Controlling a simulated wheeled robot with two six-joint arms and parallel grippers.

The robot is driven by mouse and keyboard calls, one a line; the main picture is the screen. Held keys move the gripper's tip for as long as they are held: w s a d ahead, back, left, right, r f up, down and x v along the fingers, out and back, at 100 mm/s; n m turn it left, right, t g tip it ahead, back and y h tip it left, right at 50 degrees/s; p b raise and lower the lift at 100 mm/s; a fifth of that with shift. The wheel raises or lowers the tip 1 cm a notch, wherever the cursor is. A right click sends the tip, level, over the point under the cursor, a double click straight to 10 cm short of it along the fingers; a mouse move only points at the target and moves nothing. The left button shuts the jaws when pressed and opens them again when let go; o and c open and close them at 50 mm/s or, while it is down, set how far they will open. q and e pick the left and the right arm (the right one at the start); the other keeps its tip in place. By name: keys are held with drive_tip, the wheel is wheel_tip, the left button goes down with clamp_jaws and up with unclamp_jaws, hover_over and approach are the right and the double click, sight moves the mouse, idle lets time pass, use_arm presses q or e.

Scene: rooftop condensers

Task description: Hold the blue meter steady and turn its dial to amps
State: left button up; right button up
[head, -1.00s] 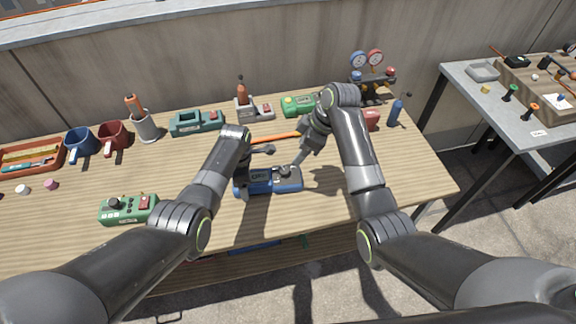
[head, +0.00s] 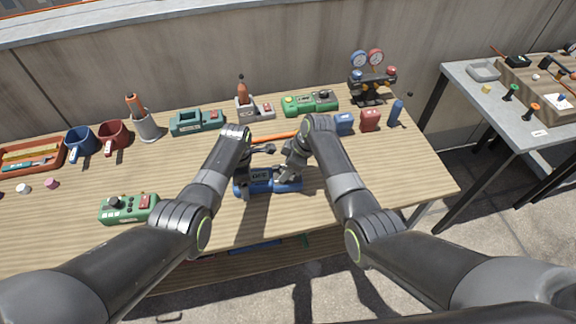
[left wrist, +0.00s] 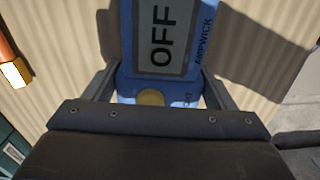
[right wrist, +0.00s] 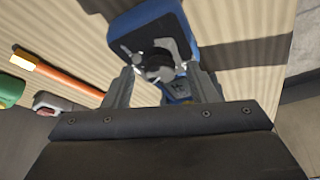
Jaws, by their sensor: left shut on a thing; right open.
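The blue meter (head: 268,187) lies on the wooden bench in front of me. Its display reads OFF in the left wrist view (left wrist: 162,35). My left gripper (head: 243,187) is shut on the meter's left end, with a finger on each side of it in the left wrist view (left wrist: 155,88). My right gripper (head: 289,172) is above the meter's right end, where the dial is. In the right wrist view the dark dial (right wrist: 158,66) shows between the open fingers (right wrist: 160,82). I cannot tell whether either finger touches it. In the head view the right gripper hides the dial.
A green box with knobs (head: 128,209) stands front left. An orange-handled tool (head: 272,139) lies behind the meter. A teal device (head: 197,122), a green meter (head: 310,103) and a gauge set (head: 370,80) stand along the back. The bench front right is clear.

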drive_tip(key=c, duration=1)
drive_tip(key=shift+s+a+m+t+h, duration=0.15)
drive_tip(key=shift+m+t, duration=0.25)
drive_tip(key=shift+m, duration=0.75)
drive_tip(key=shift+d+m+t+h, duration=0.1)
drive_tip(key=shift+m+t+h, duration=0.25)
drive_tip(key=shift+m, duration=0.8)
drive_tip(key=o, duration=1)
